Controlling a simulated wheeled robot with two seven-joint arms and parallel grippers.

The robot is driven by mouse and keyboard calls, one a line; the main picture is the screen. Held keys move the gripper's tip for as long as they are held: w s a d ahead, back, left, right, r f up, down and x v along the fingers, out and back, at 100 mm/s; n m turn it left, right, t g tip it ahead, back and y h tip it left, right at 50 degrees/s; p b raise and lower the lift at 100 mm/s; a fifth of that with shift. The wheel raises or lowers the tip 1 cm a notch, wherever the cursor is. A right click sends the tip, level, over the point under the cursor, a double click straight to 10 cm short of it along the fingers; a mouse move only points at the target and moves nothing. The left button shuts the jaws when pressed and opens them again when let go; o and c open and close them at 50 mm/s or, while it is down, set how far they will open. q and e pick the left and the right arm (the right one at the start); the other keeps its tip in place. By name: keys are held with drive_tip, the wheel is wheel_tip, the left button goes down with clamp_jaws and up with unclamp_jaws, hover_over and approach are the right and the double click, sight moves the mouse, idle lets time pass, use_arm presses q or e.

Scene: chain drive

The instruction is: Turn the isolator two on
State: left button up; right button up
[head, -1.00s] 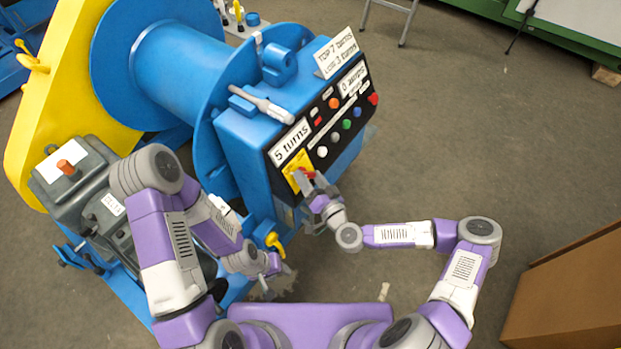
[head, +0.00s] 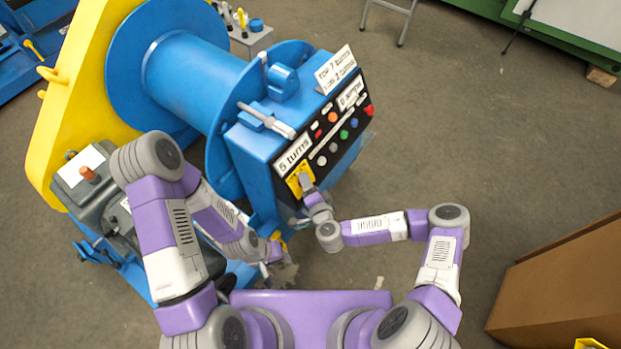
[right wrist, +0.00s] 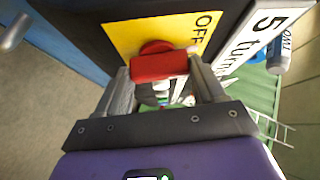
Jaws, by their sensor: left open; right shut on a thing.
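A yellow switch plate (head: 292,185) with a red handle sits at the lower left corner of the black panel on the blue machine. In the right wrist view the yellow plate (right wrist: 122,36) reads "OFF" beside the red handle (right wrist: 160,67). My right gripper (head: 306,182) is at this plate and shut on the red handle, one finger on each side. No number for this switch is readable. My left gripper (head: 277,248) is open, low beside the machine, and partly hidden by its own arm.
The panel also holds a "5 turns" display (head: 294,153), several coloured buttons and a "0 amps" display (head: 351,92). A grey lever (head: 266,120) lies on the machine's top. A brown box (head: 560,285) stands at right; the floor between is clear.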

drive_tip(key=shift+w+a+r+m+g+h+p, duration=0.2)
drive_tip(key=shift+m+g+p, duration=0.75)
drive_tip(key=shift+m+p, duration=0.8)
drive_tip(key=shift+s+d+r+m+g+h+p, duration=0.15)
drive_tip(key=shift+m+g+h+p, duration=0.2)
drive_tip(key=shift+m+g+p, duration=1.25)
drive_tip(key=shift+w+a+r+m+g+h+p, duration=0.2)
drive_tip(key=shift+m+p, duration=0.75)
drive_tip(key=shift+p, duration=1.65)
drive_tip(key=shift+d+f, duration=0.15)
drive_tip(key=shift+f, duration=0.05)
drive_tip(key=o, duration=1)
drive_tip(key=shift+o, duration=0.2)
drive_tip(key=p+v, duration=0.1)
drive_tip(key=v, duration=0.6)
drive_tip(key=shift+s+r, duration=0.2)
drive_tip(key=shift+r, duration=0.05)
